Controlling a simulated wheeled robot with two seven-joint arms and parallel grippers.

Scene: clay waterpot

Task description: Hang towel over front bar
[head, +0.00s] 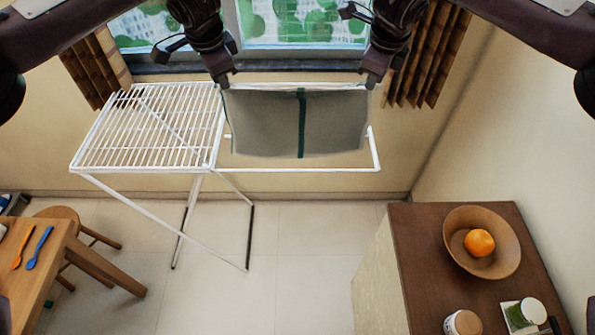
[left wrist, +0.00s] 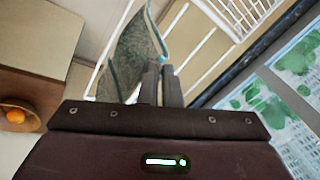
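A grey towel (head: 262,122) with a dark green stripe is stretched between my two grippers, its top edge nearly level and its lower part hanging down. My left gripper (head: 223,84) is shut on its upper left corner. My right gripper (head: 372,82) is at its upper right corner and appears shut on it. The white drying rack (head: 148,167) has an open right section, with the front bar (head: 320,170) showing just below the towel's lower edge. The towel covers much of that section. In the left wrist view the towel (left wrist: 130,58) hangs from close-set fingers (left wrist: 161,82).
A window (head: 290,22) and brown curtains (head: 428,55) stand behind the rack. A wooden table (head: 60,265) and stool (head: 88,232) are at lower left. A brown cabinet (head: 425,240) with a bowl (head: 455,225), an orange (head: 479,243) and jars is at lower right. Floor between is clear.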

